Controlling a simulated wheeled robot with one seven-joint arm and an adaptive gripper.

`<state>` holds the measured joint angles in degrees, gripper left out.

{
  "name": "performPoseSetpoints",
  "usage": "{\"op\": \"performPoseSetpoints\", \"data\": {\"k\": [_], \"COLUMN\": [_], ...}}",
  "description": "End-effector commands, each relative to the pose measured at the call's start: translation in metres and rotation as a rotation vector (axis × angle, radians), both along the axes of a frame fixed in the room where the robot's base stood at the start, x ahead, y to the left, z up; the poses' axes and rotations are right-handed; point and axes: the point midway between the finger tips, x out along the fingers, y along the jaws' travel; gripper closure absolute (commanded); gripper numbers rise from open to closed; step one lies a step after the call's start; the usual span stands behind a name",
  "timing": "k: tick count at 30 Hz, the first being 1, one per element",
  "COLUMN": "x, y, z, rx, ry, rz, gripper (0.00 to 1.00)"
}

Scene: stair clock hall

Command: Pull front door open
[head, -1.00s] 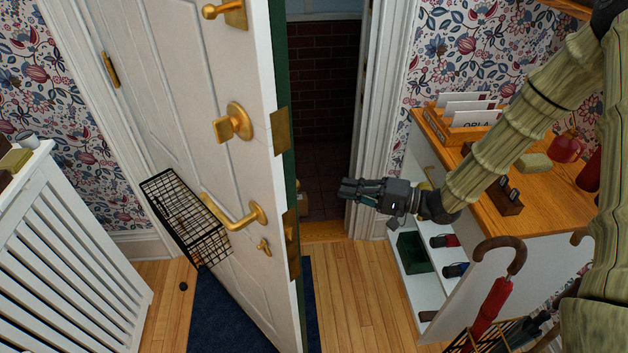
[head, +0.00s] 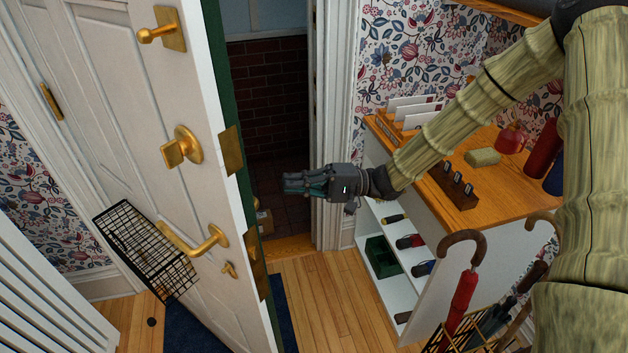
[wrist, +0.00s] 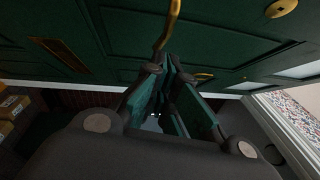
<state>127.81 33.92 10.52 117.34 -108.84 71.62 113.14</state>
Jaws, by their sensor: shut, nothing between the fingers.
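The front door (head: 120,120) stands ajar in the head view, its white inner face toward me and its green edge beside the dark opening. It has a brass lever handle (head: 195,241), a brass knob lock (head: 182,147) and a wire letter basket (head: 145,250). My gripper (head: 290,182) is shut and empty in the doorway gap, to the right of the door's edge. In the wrist view my gripper (wrist: 170,95) points toward the door's green outer face (wrist: 210,45), which carries a brass pull (wrist: 168,25). I cannot tell whether the fingers touch it.
A wooden-topped shelf unit (head: 410,195) with letters stands right of the doorway, under my arm. An umbrella stand with a red umbrella (head: 462,290) is at the front right. A white railing (head: 45,300) is at the left. Wood floor (head: 320,300) lies clear between.

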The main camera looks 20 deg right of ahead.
Motion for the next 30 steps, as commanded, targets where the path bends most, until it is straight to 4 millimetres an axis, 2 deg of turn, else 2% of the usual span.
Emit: {"op": "performPoseSetpoints", "data": {"k": [5, 12, 18, 30], "x": [0.002, -0.016, -0.022, -0.022], "y": [0.03, 0.05, 0.057, 0.059], "z": [0.005, 0.01, 0.011, 0.01], "rx": [0.001, 0.001, 0.0, 0.0], "ry": [0.002, 0.002, 0.0, 0.0], "rz": [0.002, 0.001, 0.0, -0.001], "gripper": [1.0, 1.0, 1.0, 1.0]}}
